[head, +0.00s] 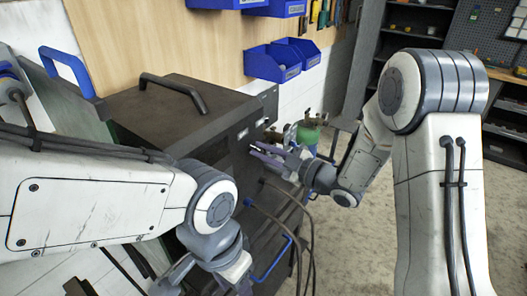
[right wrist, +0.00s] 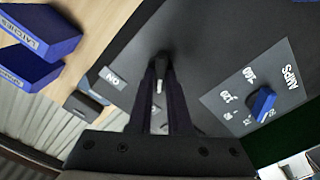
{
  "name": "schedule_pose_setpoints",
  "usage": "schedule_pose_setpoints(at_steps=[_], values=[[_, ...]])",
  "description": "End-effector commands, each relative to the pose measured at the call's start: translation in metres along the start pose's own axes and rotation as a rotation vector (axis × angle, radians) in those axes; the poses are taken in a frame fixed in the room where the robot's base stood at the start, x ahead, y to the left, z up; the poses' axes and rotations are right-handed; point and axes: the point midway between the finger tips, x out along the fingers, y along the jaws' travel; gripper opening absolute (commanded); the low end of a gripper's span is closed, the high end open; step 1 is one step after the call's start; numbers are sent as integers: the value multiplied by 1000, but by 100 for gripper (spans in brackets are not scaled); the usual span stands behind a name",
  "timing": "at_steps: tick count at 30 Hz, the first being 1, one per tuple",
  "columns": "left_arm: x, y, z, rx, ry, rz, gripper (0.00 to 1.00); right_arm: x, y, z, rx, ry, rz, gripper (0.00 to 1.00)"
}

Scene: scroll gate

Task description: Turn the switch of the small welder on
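The welder is a dark box (head: 180,112) with a black top handle, left of centre in the head view. Its front panel faces right. My right gripper (head: 262,152) is at that panel. In the right wrist view its two dark fingers (right wrist: 160,80) stand close together, with the small switch lever (right wrist: 159,84) between their tips. The fingers hide part of the lever. An ON label (right wrist: 113,78) is just left of the fingertips. My left gripper (head: 205,278) is low in the head view, away from the panel, partly cut off by the bottom edge.
A blue knob (right wrist: 262,103) sits on an AMPS dial plate right of my right gripper. Cables (head: 308,232) hang from the welder's front. Blue bins (head: 274,62) hang on the wall behind. A green cylinder (head: 308,134) stands beyond. The floor at right is partly clear.

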Motion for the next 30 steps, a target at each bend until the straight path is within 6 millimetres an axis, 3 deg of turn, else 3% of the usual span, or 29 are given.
schedule_pose_setpoints(at_steps=[14,30], values=[[0,0,0,0,0,0,50,0,0,0,107,0,-1,0],[-8,1,0,0,0,0,50,0,4,0,586,-1,-1,0]])
